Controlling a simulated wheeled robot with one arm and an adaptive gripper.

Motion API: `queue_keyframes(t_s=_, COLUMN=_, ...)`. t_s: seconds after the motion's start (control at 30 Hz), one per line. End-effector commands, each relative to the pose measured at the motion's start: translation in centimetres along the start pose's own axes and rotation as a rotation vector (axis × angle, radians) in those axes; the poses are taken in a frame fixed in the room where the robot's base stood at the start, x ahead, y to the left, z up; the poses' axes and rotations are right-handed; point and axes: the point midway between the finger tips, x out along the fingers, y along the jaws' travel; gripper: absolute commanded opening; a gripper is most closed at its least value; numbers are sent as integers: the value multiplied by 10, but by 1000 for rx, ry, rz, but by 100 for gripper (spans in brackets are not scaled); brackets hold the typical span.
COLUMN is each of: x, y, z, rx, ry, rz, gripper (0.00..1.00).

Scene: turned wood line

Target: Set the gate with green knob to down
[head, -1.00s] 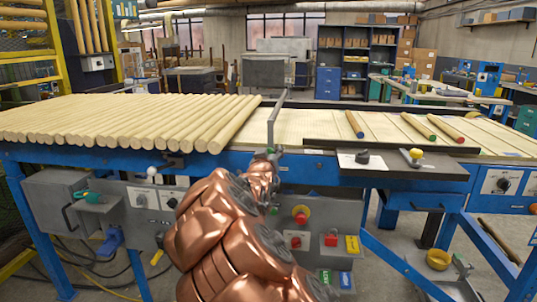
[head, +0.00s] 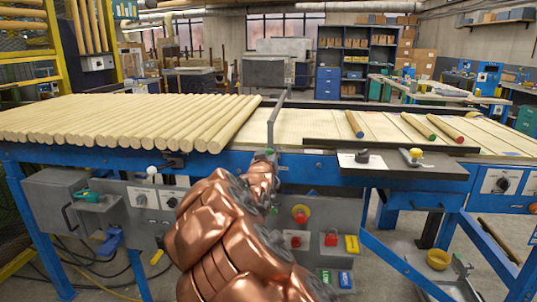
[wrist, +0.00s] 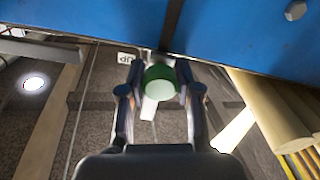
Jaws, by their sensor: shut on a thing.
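The green knob (wrist: 160,84) sits between the fingertips of my gripper (wrist: 161,75) in the wrist view, just below the blue beam. My gripper is shut on it. A pale piece shows just below the knob. A small label (wrist: 125,58) reading "UP", upside down, is beside the left finger. In the head view my gripper (head: 268,154) is at the front blue rail, and my arm and gripper hide the knob there. A thin grey gate plate (head: 276,117) stands upright across the bed, at the right end of the row of dowels.
Many pale dowels (head: 120,120) lie left of the gate plate. A dark shelf (head: 395,163) with a black knob and a yellow knob (head: 416,154) juts out at right. Red buttons (head: 301,215) are on the front panel below. Another lever with a teal handle (head: 88,195) is at left.

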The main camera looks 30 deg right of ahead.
Motion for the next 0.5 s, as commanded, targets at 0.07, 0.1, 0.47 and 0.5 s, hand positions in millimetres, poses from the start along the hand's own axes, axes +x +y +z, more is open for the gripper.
queue_keyframes(t_s=0.07, x=0, y=-6, z=17, rx=0, ry=-4, rz=-3, gripper=0)
queue_keyframes(t_s=0.1, x=0, y=-8, z=25, rx=0, ry=-5, rz=-3, gripper=0)
queue_keyframes(t_s=0.47, x=0, y=-19, z=70, rx=0, ry=-8, rz=-3, gripper=0)
queue_keyframes(t_s=0.5, x=0, y=-19, z=69, rx=-1, ry=-8, rz=-3, gripper=0)
